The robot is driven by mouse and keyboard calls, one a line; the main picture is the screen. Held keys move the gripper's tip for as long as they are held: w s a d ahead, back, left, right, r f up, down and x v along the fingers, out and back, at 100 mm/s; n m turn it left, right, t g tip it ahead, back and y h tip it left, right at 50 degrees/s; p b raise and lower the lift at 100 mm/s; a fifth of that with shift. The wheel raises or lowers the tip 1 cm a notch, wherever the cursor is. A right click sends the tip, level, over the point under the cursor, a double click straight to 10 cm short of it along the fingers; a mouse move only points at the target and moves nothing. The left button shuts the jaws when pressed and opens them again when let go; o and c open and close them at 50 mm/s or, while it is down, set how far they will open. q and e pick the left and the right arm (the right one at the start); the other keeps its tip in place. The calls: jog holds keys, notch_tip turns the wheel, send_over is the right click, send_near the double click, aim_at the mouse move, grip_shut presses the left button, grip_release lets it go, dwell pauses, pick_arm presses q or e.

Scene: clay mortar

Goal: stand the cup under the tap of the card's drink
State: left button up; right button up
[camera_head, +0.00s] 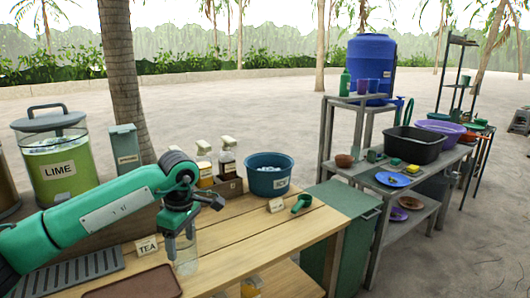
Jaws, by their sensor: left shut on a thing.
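My left gripper (178,236) points down over the wooden table and is shut on a clear cup (187,262), which is upright; I cannot tell whether its base touches the table. A small card reading TEA (146,246) stands just left of the cup. A clear dispenser labelled LIME (58,165) with a grey lid stands at the back left, holding pale green drink. Part of a brown dispenser (6,188) shows at the left edge, its label out of view. My left arm hides the taps. My right gripper is not in view.
A grey slotted drip tray (72,272) and brown tray (140,285) lie at the table's front left. Bottles (227,163), a blue ice bucket (268,178), another card (276,205) and a green scoop (302,204) stand behind and right. The wooden table (235,225) is clear right of the cup.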

aim_at(177, 265)
pick_arm(q)
jog(key=s+f+m, duration=0.1)
jog(key=f, duration=0.1)
jog(key=f+m, duration=0.1)
jog(key=m, duration=0.1)
jog(key=s+a+f+m, duration=0.1)
jog(key=f+m, duration=0.1)
jog(key=shift+s+f, duration=0.3)
jog(key=shift+s, duration=0.05)
jog(key=s+f+m+t+h, duration=0.1)
jog(key=s+f+m, duration=0.6)
jog(key=m, duration=0.3)
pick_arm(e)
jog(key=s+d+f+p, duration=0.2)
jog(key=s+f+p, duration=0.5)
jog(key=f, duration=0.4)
pick_arm(q)
jog(key=s+r+p, duration=0.4)
jog(key=r+p, duration=0.3)
jog(key=r, duration=1)
jog(key=shift+n, duration=0.3)
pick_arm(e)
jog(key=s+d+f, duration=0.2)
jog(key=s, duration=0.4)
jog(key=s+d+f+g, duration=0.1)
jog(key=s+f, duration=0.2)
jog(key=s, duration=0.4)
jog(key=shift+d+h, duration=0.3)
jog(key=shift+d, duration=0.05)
